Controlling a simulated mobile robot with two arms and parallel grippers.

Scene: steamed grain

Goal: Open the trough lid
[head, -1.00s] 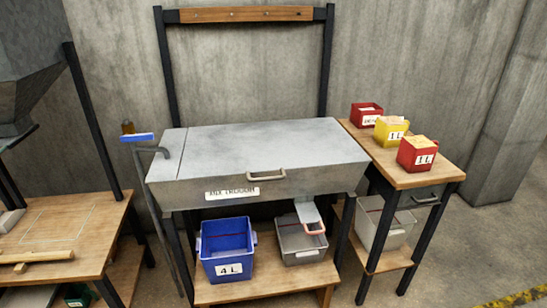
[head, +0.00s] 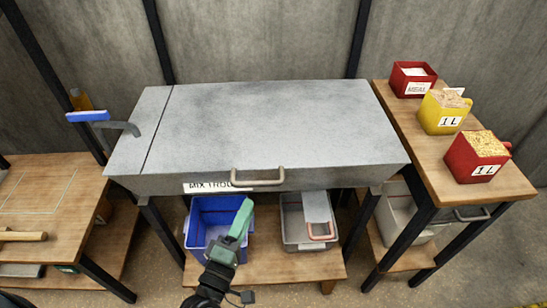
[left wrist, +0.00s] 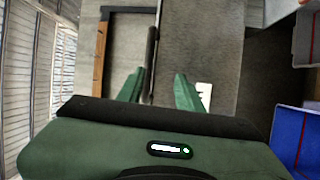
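The grey metal mixing trough stands ahead of me, with its wide flat lid (head: 270,125) lying shut on top. A beige bar handle (head: 257,179) sits at the front edge of the lid, right of the "MIX TROUGH" label (head: 207,186). My left gripper (head: 243,212) is below and in front of the handle, apart from it, and overlaps the blue bin in the picture. My right gripper is not in view.
Under the trough, a blue bin (head: 205,213) and a grey bin (head: 295,230) stand on a wooden shelf (head: 275,270). Red and yellow measure boxes stand on the right side table (head: 425,160). The lid top is clear.

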